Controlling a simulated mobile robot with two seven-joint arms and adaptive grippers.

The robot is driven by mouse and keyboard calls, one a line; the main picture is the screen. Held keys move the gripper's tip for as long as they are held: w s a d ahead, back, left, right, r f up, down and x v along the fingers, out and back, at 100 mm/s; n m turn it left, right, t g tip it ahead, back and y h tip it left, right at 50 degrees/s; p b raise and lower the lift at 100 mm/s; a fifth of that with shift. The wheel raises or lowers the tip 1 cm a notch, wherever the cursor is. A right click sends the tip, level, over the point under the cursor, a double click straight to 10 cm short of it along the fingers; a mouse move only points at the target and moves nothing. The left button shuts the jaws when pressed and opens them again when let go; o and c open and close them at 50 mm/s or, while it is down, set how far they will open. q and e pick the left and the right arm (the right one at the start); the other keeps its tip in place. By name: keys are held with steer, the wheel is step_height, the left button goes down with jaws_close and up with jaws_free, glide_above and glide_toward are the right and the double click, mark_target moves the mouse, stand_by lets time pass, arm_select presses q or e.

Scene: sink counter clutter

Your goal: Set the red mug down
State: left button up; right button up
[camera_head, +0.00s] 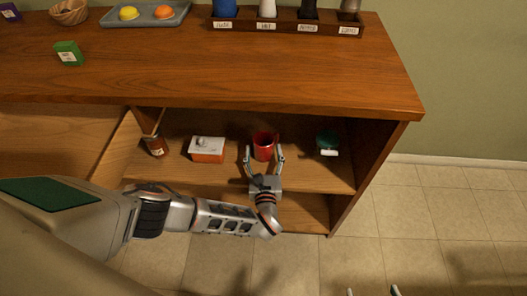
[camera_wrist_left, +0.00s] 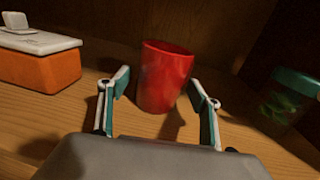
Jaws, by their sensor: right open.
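The red mug (camera_head: 264,146) stands on the shelf inside the wooden cabinet. It also shows in the left wrist view (camera_wrist_left: 164,76), just ahead of and partly between my fingers, with its base on the shelf board. My left gripper (camera_head: 264,155) reaches into the cabinet with its fingers spread on either side of the mug. In the left wrist view, there is a gap between the left finger and the mug. The right fingertip overlaps the mug's edge, so I cannot tell whether it touches. Fingertips of my right gripper (camera_head: 373,291) show apart at the bottom edge, away from the cabinet.
On the shelf, an orange box with a white lid (camera_head: 208,149) and a jar (camera_head: 156,146) are left of the mug; a green-lidded container (camera_head: 327,143) is right. The countertop (camera_head: 220,66) overhangs the shelf. The cabinet's side wall (camera_head: 378,155) bounds the right.

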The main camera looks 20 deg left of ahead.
arm_select(q)
steer(key=p+v, duration=0.2)
steer(key=v, duration=1)
steer(key=shift+w+d+r, duration=0.1)
